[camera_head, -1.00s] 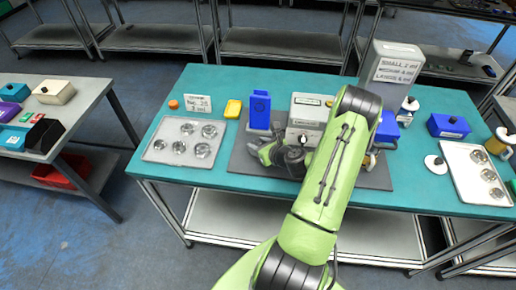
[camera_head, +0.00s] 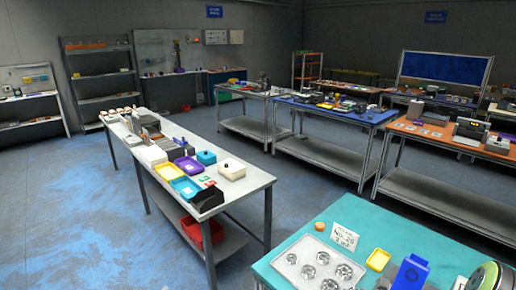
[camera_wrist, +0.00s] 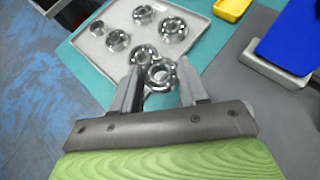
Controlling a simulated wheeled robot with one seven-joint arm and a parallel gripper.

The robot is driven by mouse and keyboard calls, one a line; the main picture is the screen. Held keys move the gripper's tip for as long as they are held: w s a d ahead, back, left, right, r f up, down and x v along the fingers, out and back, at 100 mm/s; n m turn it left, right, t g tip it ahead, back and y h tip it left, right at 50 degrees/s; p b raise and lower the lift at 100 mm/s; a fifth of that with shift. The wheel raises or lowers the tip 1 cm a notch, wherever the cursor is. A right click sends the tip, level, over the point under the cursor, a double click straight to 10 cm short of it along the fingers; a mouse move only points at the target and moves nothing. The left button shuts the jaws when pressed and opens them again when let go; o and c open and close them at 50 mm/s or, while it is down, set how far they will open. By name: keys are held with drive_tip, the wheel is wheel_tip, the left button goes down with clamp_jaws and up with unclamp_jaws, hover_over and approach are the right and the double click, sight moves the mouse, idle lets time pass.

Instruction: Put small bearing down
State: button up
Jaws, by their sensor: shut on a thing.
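My gripper (camera_wrist: 159,88) is shut on a silver ring bearing (camera_wrist: 161,74), held between the fingertips in the wrist view. The bearing shows at the near edge of a grey tray (camera_wrist: 95,52), overlapping it in the picture; its height above the tray is hard to tell. Several loose silver bearings of different sizes lie in the tray, including a small one (camera_wrist: 69,57) and a larger one (camera_wrist: 172,28). In the head view the tray (camera_head: 277,262) is at the bottom, partly cut off, and the gripper is out of frame.
The tray sits on a teal table (camera_head: 400,240). A yellow box (camera_head: 378,260), a blue holder (camera_head: 410,273) and a white sign (camera_head: 345,236) stand around it. A side table with coloured bins (camera_head: 185,186) is to the left, across open floor.

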drive_tip(key=shift+n+y, duration=0.4)
drive_tip(key=a, duration=0.3)
drive_tip(key=w+a+f, duration=0.1)
drive_tip(key=a, duration=0.3)
drive_tip(key=a+f, duration=0.1)
drive_tip(key=a, duration=0.2)
drive_tip(key=shift+w+a+f, duration=0.15)
drive_tip(key=shift+w+a, duration=0.05)
drive_tip(key=shift+w, duration=0.1)
drive_tip(key=a, duration=0.7)
drive_tip(key=shift+s+f+n, duration=0.2)
drive_tip(key=shift+s+n, duration=0.1)
drive_tip(key=shift+s, duration=0.15)
drive_tip(key=shift+d, duration=0.15)
